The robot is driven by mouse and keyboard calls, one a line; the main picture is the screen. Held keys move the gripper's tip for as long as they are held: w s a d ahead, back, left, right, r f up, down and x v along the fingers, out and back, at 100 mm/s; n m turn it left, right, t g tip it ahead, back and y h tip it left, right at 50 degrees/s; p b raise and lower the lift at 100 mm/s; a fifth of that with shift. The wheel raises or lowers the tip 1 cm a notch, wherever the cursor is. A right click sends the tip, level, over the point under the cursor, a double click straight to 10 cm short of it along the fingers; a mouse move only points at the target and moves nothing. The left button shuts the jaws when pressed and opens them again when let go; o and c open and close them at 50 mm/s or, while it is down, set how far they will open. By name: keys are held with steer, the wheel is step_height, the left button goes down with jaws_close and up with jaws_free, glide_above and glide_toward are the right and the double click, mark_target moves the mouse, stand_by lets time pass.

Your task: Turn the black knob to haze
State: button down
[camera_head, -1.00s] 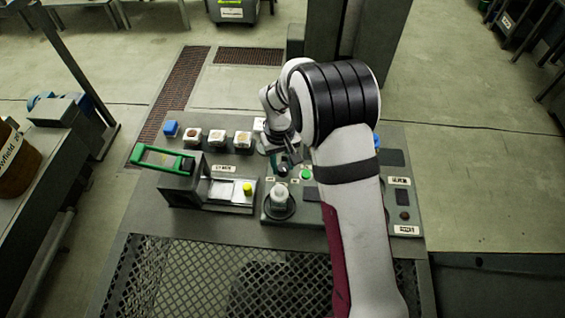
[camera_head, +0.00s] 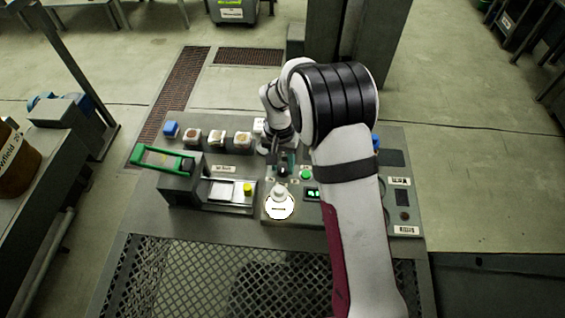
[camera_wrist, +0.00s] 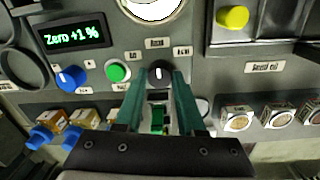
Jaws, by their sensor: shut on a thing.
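The black knob (camera_wrist: 158,76) sits on the grey panel in the middle of the wrist view, with small labels around it that are too small to read surely. My gripper (camera_wrist: 159,80) has its two green fingers closed in on either side of the knob, shut on it. A small pale mark shows on the knob's face. In the head view my gripper (camera_head: 284,165) is low over the panel, partly hidden by my arm, and the knob is hard to make out.
A green button (camera_wrist: 117,72) and a blue knob (camera_wrist: 70,78) lie beside the black knob. The display (camera_wrist: 74,37) reads "Zero +1 %". A bottle (camera_head: 279,192) stands on a lit white disc. A green-handled device (camera_head: 165,157) and several sample boxes (camera_head: 217,138) stand left.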

mark_target(280, 167)
stand_by(0.4)
steer(key=c, duration=0.5)
jaws_free()
steer(key=shift+r, duration=0.1)
steer(key=r, duration=1.5)
steer(key=shift+a+r, duration=0.3)
steer(key=shift+a, duration=0.05)
